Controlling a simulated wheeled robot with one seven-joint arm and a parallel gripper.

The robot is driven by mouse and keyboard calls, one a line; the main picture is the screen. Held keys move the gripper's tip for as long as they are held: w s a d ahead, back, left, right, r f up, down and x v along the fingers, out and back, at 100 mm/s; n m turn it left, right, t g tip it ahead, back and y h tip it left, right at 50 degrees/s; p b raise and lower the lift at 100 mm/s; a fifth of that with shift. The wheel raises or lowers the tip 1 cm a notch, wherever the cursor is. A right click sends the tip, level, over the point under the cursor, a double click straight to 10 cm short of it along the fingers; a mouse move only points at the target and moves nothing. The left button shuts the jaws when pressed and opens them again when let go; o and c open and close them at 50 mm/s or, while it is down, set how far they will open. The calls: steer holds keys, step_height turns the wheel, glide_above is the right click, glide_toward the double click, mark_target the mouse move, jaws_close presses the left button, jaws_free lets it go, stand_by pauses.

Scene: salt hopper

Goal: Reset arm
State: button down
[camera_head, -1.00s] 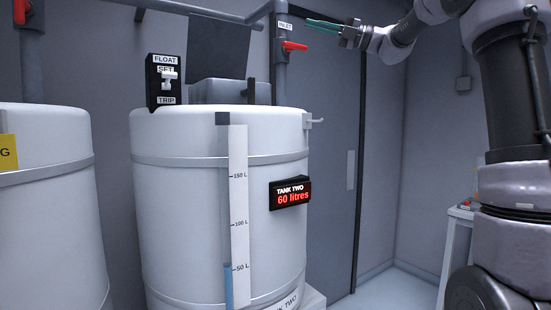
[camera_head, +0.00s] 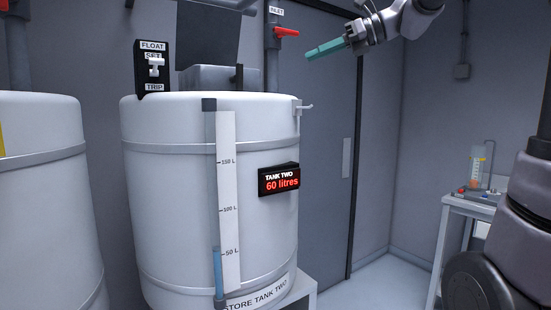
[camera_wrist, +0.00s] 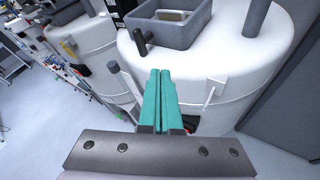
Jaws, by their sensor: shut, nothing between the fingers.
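My gripper (camera_head: 326,50) shows at the upper right of the head view, in front of the grey door and right of the red inlet handle (camera_head: 286,32). Its green fingers point left and are shut together with nothing between them. In the wrist view the two fingers (camera_wrist: 160,95) lie side by side, apart from the white tank below and beyond them. Tank two (camera_head: 165,210) is a white drum with a black display (camera_head: 279,180) reading 60 litres.
A float switch box (camera_head: 153,68) labelled SET and TRIP stands on the tank's top, by a grey hopper (camera_head: 205,77). Another white tank (camera_head: 40,200) is at the left. A small bench (camera_head: 470,203) holding a beaker stands at the right. Floor between tank and bench looks clear.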

steer(key=s+d+f+n+t+h, duration=0.1)
steer(key=s+d+f+n+h, duration=0.4)
steer(key=f+n, duration=0.5)
steer(key=s+d+f+n+t+h, duration=0.1)
steer(key=s+d+f+n+h, duration=0.5)
steer(key=s+d+f+n, duration=0.3)
steer(key=s+f+n, duration=0.2)
steer(key=s+f, duration=0.1)
steer(key=shift+d+f+t, duration=0.2)
steer(key=shift+f+t, duration=0.05)
steer(key=shift+t, duration=0.05)
steer(key=shift+a, duration=0.1)
